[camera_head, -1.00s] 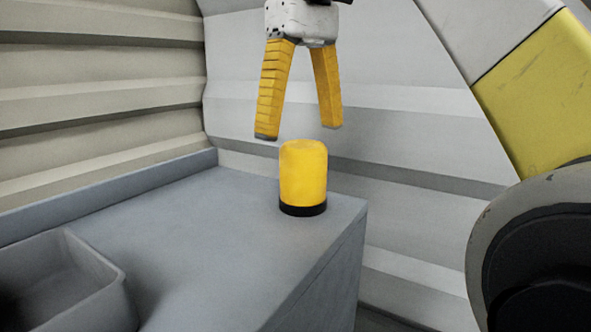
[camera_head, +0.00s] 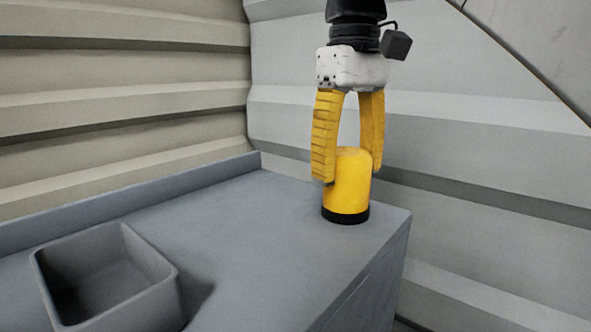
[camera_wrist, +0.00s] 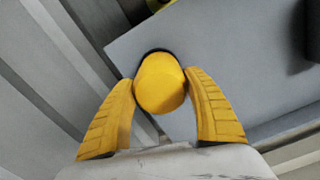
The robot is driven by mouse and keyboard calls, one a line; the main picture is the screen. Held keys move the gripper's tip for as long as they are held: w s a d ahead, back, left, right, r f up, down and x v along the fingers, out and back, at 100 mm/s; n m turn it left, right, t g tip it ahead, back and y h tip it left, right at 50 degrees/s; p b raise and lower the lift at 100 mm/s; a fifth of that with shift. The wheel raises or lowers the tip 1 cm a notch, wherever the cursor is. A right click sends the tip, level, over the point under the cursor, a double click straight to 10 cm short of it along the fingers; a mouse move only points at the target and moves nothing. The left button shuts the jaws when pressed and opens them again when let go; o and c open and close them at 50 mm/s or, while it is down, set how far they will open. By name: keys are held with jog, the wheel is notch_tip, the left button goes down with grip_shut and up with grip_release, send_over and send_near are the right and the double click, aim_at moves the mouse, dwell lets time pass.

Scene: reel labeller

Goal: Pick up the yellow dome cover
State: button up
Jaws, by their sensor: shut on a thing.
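The yellow dome cover (camera_head: 349,188), with a black band at its base, stands upright on the grey worktop near its right corner in the head view. My gripper (camera_head: 352,172) is above it with its two yellow fingers down around the upper part of the cover, shut on it. In the wrist view the yellow dome cover (camera_wrist: 160,84) lies between the tips of my gripper (camera_wrist: 163,78). The base of the cover appears to rest on the worktop.
The grey worktop (camera_head: 265,235) is clear around the cover. A grey open bin (camera_head: 160,293) stands at the lower left. A low ledge (camera_head: 130,205) runs along the back edge. Corrugated walls (camera_head: 480,140) stand behind and to the right.

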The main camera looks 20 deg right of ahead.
jog(key=shift+r, duration=0.6)
jog(key=r, duration=0.2)
jog(key=d+r, duration=0.1)
jog(key=shift+s+r, duration=0.25)
jog(key=shift+s, duration=0.05)
jog(key=s+d+r, duration=0.6)
jog(key=s+d, duration=0.1)
jog(key=d, duration=0.1)
jog(key=shift+r+p, duration=0.2)
jog(key=shift+p, duration=0.2)
jog(key=shift+w, duration=0.15)
jog(key=shift+d, duration=0.1)
